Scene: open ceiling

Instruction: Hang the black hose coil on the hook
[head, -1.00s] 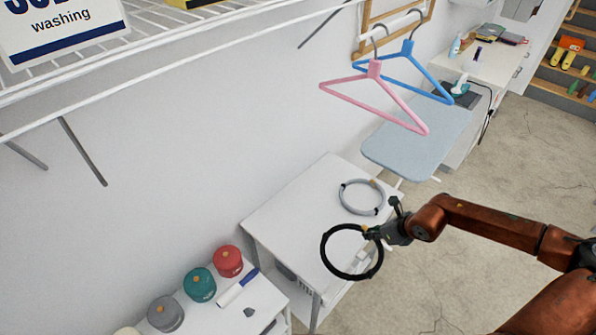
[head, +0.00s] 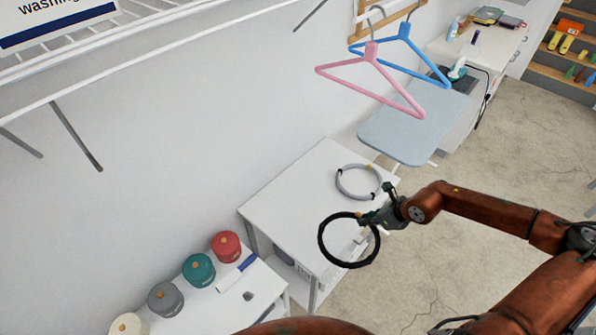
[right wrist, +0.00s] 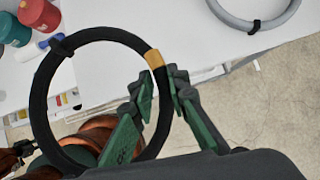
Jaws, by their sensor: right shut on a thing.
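The black hose coil (head: 348,265) is a single ring with a small yellow band. My right gripper (head: 366,218) is shut on the coil's rim, close to that band. In the right wrist view the black coil (right wrist: 39,100) passes between the two fingers of the right gripper (right wrist: 160,84). In the head view the coil appears in front of the white table's near right edge, apparently held above it. I cannot make out a wall hook in either view. My left gripper does not show clearly in any view.
A grey coil (head: 358,195) lies on the white table (head: 290,205). Pink (head: 365,88) and blue (head: 400,45) hangers hang above. Red (head: 226,246), teal (head: 198,269) and grey (head: 165,299) canisters stand at the lower left. A wire shelf (head: 180,75) runs along the wall.

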